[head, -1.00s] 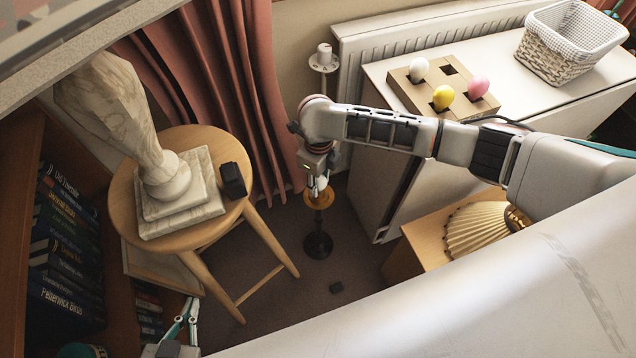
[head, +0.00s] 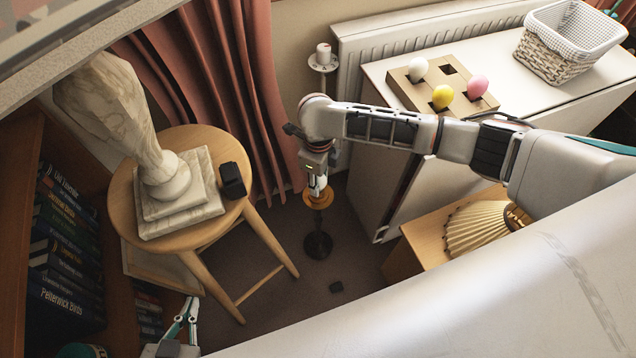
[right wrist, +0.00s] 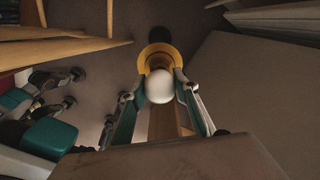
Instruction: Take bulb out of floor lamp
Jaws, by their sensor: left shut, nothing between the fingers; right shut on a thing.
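The floor lamp (head: 318,245) stands on the carpet between the stool and the white cabinet, with a dark base and an orange-brown collar on top. In the right wrist view the round white bulb (right wrist: 159,86) sits between my right fingers, with the lamp's orange collar (right wrist: 160,50) around or just behind it. My right gripper (head: 317,190) points down over the lamp top and is shut on the bulb. I cannot tell whether the bulb is still seated. My left gripper (head: 192,302) is shut and empty at the lower left, away from the lamp.
A round wooden stool (head: 125,205) carries a marble bust (head: 120,120) and a black box (head: 232,180). The white cabinet top (head: 490,65) holds a wooden holder (head: 402,88) with white, yellow and pink bulbs, and a wicker basket (head: 560,58). A pleated shade (head: 475,228) lies on a wooden box.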

